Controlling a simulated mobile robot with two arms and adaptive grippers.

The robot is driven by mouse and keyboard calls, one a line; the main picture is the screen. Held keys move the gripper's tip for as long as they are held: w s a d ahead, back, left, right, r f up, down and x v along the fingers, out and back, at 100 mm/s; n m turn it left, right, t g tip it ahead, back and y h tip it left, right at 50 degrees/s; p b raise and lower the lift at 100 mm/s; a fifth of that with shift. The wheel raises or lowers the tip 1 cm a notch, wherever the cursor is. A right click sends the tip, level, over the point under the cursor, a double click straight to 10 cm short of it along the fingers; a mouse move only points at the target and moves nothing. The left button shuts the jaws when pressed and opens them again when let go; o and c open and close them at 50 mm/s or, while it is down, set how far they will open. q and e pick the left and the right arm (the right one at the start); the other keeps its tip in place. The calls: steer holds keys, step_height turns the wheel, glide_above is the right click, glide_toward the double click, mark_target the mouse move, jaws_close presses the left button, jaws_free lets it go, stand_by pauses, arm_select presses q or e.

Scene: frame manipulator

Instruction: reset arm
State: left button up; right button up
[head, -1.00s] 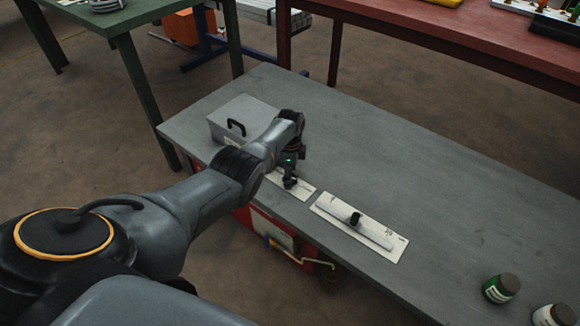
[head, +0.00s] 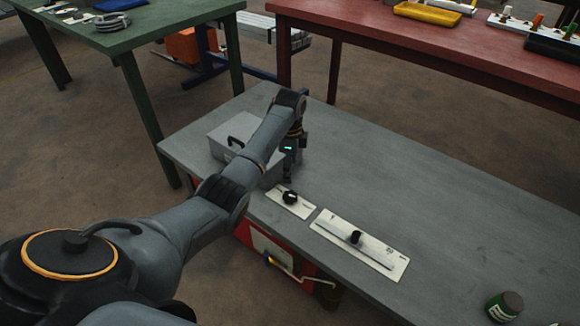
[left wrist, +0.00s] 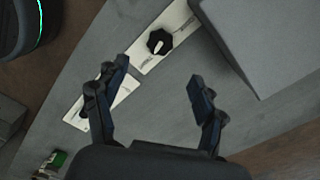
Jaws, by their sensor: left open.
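My left gripper (head: 289,172) is open and empty above the grey table, on the far side of the dial plate. In the left wrist view its two fingers (left wrist: 157,75) stand apart with bare table between them. The small white plate with a black dial (head: 290,198) lies near the table's front edge; the black dial (left wrist: 160,41) also shows beyond the fingertips in the left wrist view, apart from them. The longer white plate with a black slider knob (head: 355,237) lies to its right. In the left wrist view one finger partly hides this plate. My right gripper is not seen.
A grey box with a black handle (head: 225,139) stands close behind my left forearm, which partly hides it. A green jar (head: 504,306) stands at the lower right. The grey table (head: 420,180) is clear at its middle and back. A red table (head: 400,30) stands behind.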

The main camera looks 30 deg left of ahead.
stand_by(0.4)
